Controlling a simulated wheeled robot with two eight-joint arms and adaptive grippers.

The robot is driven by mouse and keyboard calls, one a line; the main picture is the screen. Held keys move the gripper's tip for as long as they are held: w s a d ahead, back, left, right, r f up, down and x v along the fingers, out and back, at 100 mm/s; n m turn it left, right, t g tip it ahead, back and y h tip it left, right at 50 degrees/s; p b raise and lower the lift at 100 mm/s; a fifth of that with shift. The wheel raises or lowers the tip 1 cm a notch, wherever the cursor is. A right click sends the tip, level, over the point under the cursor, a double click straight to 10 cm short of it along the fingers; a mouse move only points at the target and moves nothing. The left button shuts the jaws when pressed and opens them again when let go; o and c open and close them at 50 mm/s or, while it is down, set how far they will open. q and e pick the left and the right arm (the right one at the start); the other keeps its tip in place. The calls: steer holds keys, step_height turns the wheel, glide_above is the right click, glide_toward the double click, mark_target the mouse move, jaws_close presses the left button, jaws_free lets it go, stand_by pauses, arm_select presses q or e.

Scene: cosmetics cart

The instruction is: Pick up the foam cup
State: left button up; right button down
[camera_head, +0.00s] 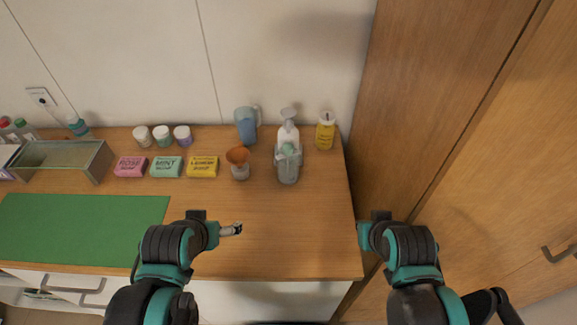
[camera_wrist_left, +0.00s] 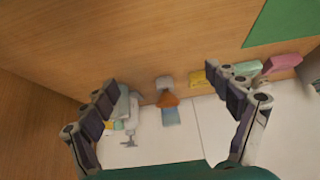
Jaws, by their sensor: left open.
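A clear grey cup (camera_head: 288,170) with pale green stuff at its top stands right of centre at the back of the counter. It looks like the foam cup, though I cannot be sure. A white pump bottle (camera_head: 288,132) stands right behind it. In the left wrist view the cup (camera_wrist_left: 123,104) is partly hidden by a finger. My left gripper (camera_head: 231,230) is open and empty above the counter, in front and left of the cup. It also shows in the left wrist view (camera_wrist_left: 167,82). My right arm is over the counter's right front corner; its fingers cannot be made out.
An orange funnel (camera_head: 237,155) sits on a small jar left of the cup, with a blue pitcher (camera_head: 246,125) behind. A yellow bottle (camera_head: 325,131) stands right. Soap boxes (camera_head: 166,167) and a green mat (camera_head: 80,228) are left. A tall wooden cabinet (camera_head: 440,100) borders the right.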

arm_select(q)
steer(key=w+d+r+m+p, duration=0.2)
steer(key=w+d+r+p, duration=0.15)
steer(key=w+r, duration=0.2)
steer(key=m+g+h+p, duration=0.2)
steer(key=m+g+p, duration=0.1)
steer(key=m+p, duration=0.25)
glide_toward(286, 155)
steer(key=s+a+f, duration=0.1)
steer(key=s+a, duration=0.1)
steer(key=a, duration=0.3)
steer(key=shift+m+g+h, duration=0.3)
steer(key=shift+m+h, duration=0.3)
steer(key=shift+m, duration=0.05)
steer(key=w+d+f+p, duration=0.1)
steer(key=w+d+f, duration=0.1)
steer(key=w+d+f+p, duration=0.1)
steer(key=w+d+p, duration=0.1)
steer(key=shift+w+d+f, duration=0.2)
steer(key=shift+w+f, duration=0.05)
steer(key=shift+f, duration=0.15)
steer(key=shift+w+d+f, duration=0.25)
steer(key=shift+d+f, duration=0.05)
steer(key=shift+f, duration=0.25)
steer(key=b+x, duration=0.1)
steer(key=x, duration=0.6)
steer(key=shift+d+f, duration=0.2)
steer(key=shift+f, duration=0.05)
steer(key=shift+r, duration=0.1)
steer(key=c, duration=2)
